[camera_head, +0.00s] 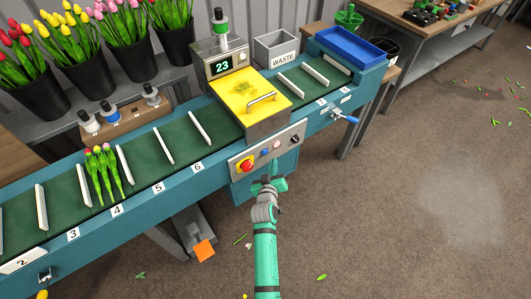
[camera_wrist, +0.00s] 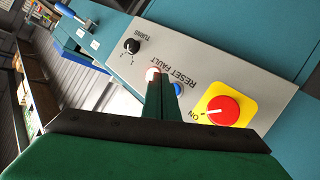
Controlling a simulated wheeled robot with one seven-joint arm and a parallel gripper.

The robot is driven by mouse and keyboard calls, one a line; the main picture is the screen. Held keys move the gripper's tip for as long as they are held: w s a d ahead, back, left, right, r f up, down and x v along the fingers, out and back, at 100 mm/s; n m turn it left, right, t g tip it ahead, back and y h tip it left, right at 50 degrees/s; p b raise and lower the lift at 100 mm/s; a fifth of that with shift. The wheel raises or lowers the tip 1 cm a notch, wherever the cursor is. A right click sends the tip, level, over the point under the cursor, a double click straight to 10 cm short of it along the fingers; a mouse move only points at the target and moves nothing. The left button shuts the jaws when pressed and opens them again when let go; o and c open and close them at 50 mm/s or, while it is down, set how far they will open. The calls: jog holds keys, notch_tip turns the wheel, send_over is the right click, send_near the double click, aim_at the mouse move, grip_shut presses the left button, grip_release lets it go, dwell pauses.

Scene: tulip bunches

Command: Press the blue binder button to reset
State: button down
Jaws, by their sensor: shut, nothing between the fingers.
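The blue button (camera_wrist: 179,89) sits on the grey control panel (camera_wrist: 255,68), beside the printed word RESET. In the wrist view it shows just right of my finger, which partly covers it. In the head view the blue button (camera_head: 265,152) shows between the red knob and the white button. My gripper (camera_wrist: 163,82) is shut and empty, its tips in front of the panel near the blue and white buttons. I cannot tell whether it touches the panel. In the head view my gripper (camera_head: 271,168) is just below the buttons.
A white button (camera_wrist: 152,73) is close left of the fingertips. A red knob (camera_wrist: 223,110) on a yellow plate is at right, and a black knob (camera_wrist: 131,46) at left. The yellow binder cover (camera_head: 248,92) is above the panel. Three tulips (camera_head: 104,172) lie on the green belt (camera_head: 60,205).

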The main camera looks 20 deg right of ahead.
jog(key=shift+w+a, duration=0.2)
jog(key=shift+w, duration=0.4)
jog(key=shift+w+a, duration=0.2)
jog(key=shift+w, duration=0.4)
dwell(1.2)
jog(key=shift+w+a, duration=0.15)
jog(key=shift+w, duration=0.25)
jog(key=shift+w+a, duration=0.15)
jog(key=shift+w, duration=0.3)
dwell(0.7)
jog(key=shift+s, duration=0.2)
jog(key=shift+s+d, duration=0.3)
jog(key=shift+s, duration=0.35)
jog(key=shift+s, duration=0.1)
jog(key=shift+s+d, duration=0.3)
jog(key=shift+s, duration=0.45)
jog(key=shift+s+d, duration=0.25)
jog(key=shift+s, duration=0.5)
jog(key=shift+s+d, duration=0.3)
jog(key=shift+s, duration=0.45)
